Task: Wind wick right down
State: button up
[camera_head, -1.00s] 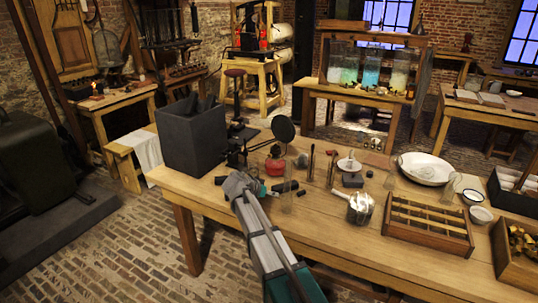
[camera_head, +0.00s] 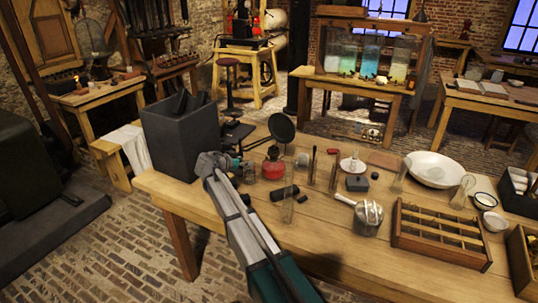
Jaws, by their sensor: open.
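A small oil lamp with a red body (camera_head: 273,168) stands on the workbench, left of the middle. Its wick and winding knob are too small to make out. My gripper (camera_head: 243,171) is at the lamp's left, close to it, at the end of my grey and teal arm. It is open and seems to hold nothing. Its fingers are small and dark here, and I cannot tell whether they touch the lamp.
A round black disc on a stand (camera_head: 282,127) rises behind the lamp.

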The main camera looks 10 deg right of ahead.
aim_at(266, 157)
jog(key=shift+w+a+r, duration=0.1)
jog(key=shift+a, duration=0.1)
jog(key=shift+w+d, duration=0.1)
jog(key=shift+d, duration=0.15)
jog(key=b+x, duration=0.5)
jog(key=x, duration=0.8)
jog(key=shift+w+d, duration=0.2)
jog(key=shift+d, duration=0.05)
jog(key=shift+c, duration=0.2)
grip_shut()
